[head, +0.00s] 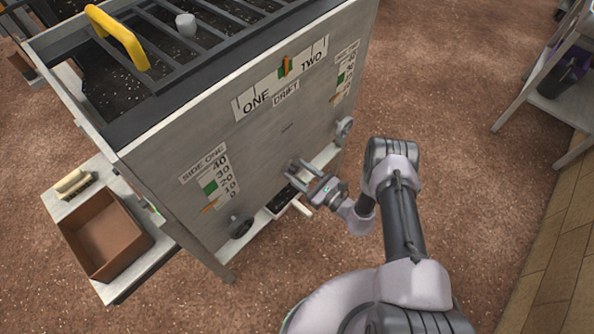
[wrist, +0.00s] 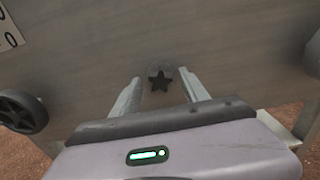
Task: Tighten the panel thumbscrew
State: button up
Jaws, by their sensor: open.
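The panel (head: 270,147) is the grey front face of a large box-like machine. In the wrist view a small dark star-shaped knob, which looks like the thumbscrew (wrist: 160,78), sits on the panel (wrist: 215,50). My gripper (head: 294,171) is at the lower middle of the panel, in front of it. In the wrist view my gripper (wrist: 160,92) has its two fingers spread apart, one on each side of the knob, with gaps between. The fingers do not touch the knob. In the head view the knob is not clear behind the fingers.
Dark handwheels sit at the panel's lower left (head: 240,228) and right (head: 344,130). A small tray (head: 281,201) is below my gripper. A brown bin (head: 104,235) stands on a side shelf at left. A yellow handle (head: 118,37) is on top.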

aim_at(297, 171)
dwell(0.3)
jog(key=shift+p+v, duration=0.5)
jog(key=shift+v, duration=1.5)
jog(key=n+p, duration=0.2)
jog(key=n, duration=0.4)
jog(key=shift+r, duration=0.2)
jog(key=n, duration=0.2)
jog(key=shift+n+p, duration=0.4)
jog(key=n, duration=0.3)
jog(key=shift+f, duration=0.15)
jog(key=shift+f, duration=0.1)
